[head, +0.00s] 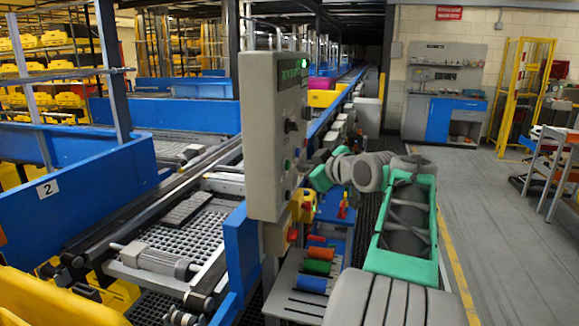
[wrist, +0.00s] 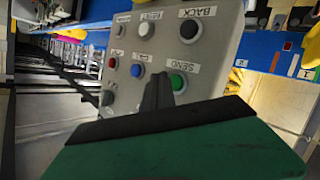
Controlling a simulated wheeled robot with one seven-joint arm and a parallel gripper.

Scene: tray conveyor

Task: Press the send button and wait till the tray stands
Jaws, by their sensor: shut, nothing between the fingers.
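In the wrist view, a grey control panel (wrist: 150,55) appears with its labels upside down. The green button (wrist: 179,83) sits by the SEND label, and a black button (wrist: 188,29) by BACK. My gripper (wrist: 160,80) is shut and empty, its dark fingertips just left of the green button in the picture; I cannot tell whether they touch the panel. My gripper's fingertips are not clear there. No tray can be identified with certainty.
A conveyor (head: 190,222) with a roller runs left of the box. Yellow and pink bins (head: 321,98) stand farther along the line. Blue side walls (head: 85,205) edge the left. The floor (head: 490,210) at the right is open, with a cart (head: 555,160) at its edge.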

